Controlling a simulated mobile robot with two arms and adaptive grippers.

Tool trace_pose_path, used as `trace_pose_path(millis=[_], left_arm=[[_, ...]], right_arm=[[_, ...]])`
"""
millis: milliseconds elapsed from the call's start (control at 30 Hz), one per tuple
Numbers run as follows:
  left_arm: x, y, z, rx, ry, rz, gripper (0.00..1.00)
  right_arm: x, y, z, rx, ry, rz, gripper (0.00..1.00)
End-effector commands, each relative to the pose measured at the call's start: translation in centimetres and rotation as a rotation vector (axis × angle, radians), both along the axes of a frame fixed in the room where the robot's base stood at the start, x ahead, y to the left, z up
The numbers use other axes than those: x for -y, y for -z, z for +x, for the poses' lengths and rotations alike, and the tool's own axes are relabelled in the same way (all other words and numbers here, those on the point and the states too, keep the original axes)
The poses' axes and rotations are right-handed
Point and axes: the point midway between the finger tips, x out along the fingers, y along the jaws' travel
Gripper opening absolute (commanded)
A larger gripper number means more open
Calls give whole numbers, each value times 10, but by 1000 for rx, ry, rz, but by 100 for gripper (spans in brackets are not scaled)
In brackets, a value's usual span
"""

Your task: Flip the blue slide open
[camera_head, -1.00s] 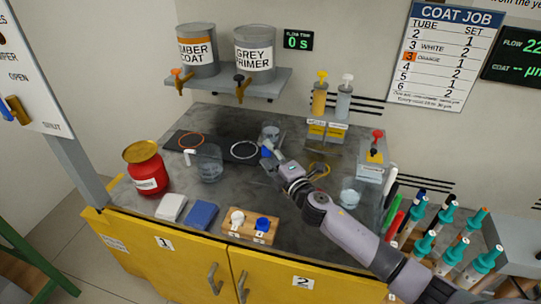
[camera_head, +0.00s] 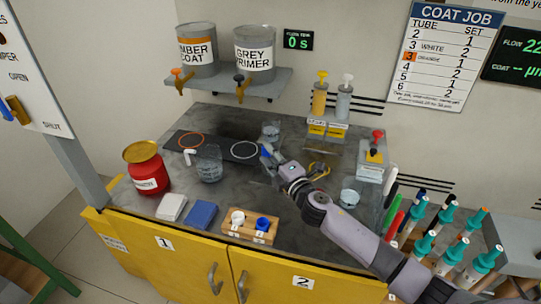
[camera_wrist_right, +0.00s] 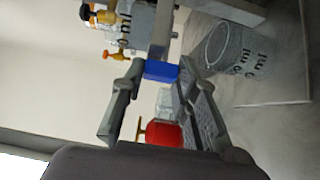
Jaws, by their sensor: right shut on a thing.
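On the white panel (camera_head: 35,85) at the left edge, lettered OPEN and SHUT, a blue piece (camera_head: 5,110) sits beside a gold-brown piece (camera_head: 17,110). The panel is cut off by the picture's edge, so I cannot tell the slide's full shape or position. My right gripper (camera_head: 264,153) is far from the panel, over the worktop near the white ring. It is shut on a small blue block, which shows between its fingers in the right wrist view (camera_wrist_right: 161,70). My left gripper is not in view.
A grey post (camera_head: 80,175) stands below the panel. A red jar (camera_head: 146,170), a glass beaker (camera_head: 209,163), a blue pad (camera_head: 201,214) and a wooden rack (camera_head: 250,228) are on the worktop. Paint cans (camera_head: 255,52) stand on the shelf.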

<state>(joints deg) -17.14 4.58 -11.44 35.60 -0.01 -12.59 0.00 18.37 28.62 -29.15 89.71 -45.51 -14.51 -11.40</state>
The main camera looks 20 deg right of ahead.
Motion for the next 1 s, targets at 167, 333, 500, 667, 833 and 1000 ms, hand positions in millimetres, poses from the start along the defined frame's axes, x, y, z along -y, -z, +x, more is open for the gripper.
trace_pose_path(millis=[167, 333, 500, 667, 833, 1000], left_arm=[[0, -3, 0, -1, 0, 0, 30], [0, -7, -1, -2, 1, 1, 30], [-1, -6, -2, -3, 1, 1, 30], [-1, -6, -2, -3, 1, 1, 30], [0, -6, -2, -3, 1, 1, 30], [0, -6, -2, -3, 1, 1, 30]], right_arm=[[-8, 1, -10, -4, -3, 3, 0], [-18, 1, -27, -4, -1, 2, 0], [-19, 2, -28, -3, -3, 0, 0], [-20, 3, -28, -4, -4, 0, 33], [-19, 2, -27, -2, -2, 1, 45], [-18, 1, -27, -1, -1, 0, 48]])
